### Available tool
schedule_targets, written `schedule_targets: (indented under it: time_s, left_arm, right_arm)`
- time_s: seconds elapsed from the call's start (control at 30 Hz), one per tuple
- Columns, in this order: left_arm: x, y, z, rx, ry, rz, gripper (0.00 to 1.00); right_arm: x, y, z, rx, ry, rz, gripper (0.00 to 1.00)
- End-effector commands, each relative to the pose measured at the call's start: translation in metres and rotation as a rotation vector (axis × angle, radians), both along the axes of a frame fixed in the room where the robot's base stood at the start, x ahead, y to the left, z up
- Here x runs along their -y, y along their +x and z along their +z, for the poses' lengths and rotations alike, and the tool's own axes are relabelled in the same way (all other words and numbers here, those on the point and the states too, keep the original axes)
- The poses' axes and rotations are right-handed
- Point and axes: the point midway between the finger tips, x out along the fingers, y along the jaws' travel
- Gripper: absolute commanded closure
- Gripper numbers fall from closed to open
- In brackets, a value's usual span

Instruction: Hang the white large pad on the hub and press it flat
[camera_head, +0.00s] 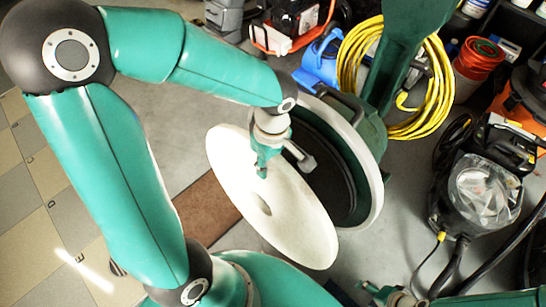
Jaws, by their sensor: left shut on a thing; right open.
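The white large pad (285,222) is a thin disc with a small centre hole, tilted steeply in the middle of the camera_head view. My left gripper (279,166) is shut on its upper right rim, one finger across the near face and the other behind the edge. The pad hangs in front of and left of a green floor machine's round head (371,190), which has a pale rim and a dark inner face. A gap shows between them at the upper right. The hub is hidden or too dark to tell. My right gripper (388,294) is open at the bottom edge, partly cut off.
A black vacuum (480,190) with a clear lid stands at the right. A brown mat (205,203) lies on the floor left of the pad.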

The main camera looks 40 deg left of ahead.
Motion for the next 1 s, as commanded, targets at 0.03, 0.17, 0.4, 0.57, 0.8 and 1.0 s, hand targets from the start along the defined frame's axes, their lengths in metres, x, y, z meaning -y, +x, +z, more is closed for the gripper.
schedule_targets:
  time_s: [0.03, 0.17, 0.4, 0.57, 0.8, 1.0]
  left_arm:
    - [0.001, 0.003, 0.0, -0.001, 0.0, -0.004, 1.0]
    - [0.003, 0.012, -0.001, -0.001, -0.001, -0.008, 1.0]
    - [0.004, 0.032, -0.002, -0.001, 0.0, -0.01, 1.0]
    - [0.006, 0.044, -0.003, -0.001, -0.001, -0.011, 1.0]
    - [0.007, 0.064, -0.004, -0.001, 0.0, -0.011, 1.0]
    - [0.008, 0.073, -0.006, 0.0, 0.0, -0.012, 1.0]
  right_arm:
    - [0.0, 0.0, 0.001, -0.001, 0.0, 0.0, 0.45]
    - [0.0, 0.0, 0.003, -0.001, 0.0, 0.0, 0.45]
    - [0.0, 0.0, 0.009, 0.0, 0.0, 0.0, 0.45]
    - [0.0, 0.0, 0.013, 0.0, 0.0, 0.0, 0.45]
    - [0.0, 0.0, 0.02, 0.0, 0.0, 0.0, 0.45]
    - [0.0, 0.0, 0.02, 0.0, 0.0, 0.0, 0.45]
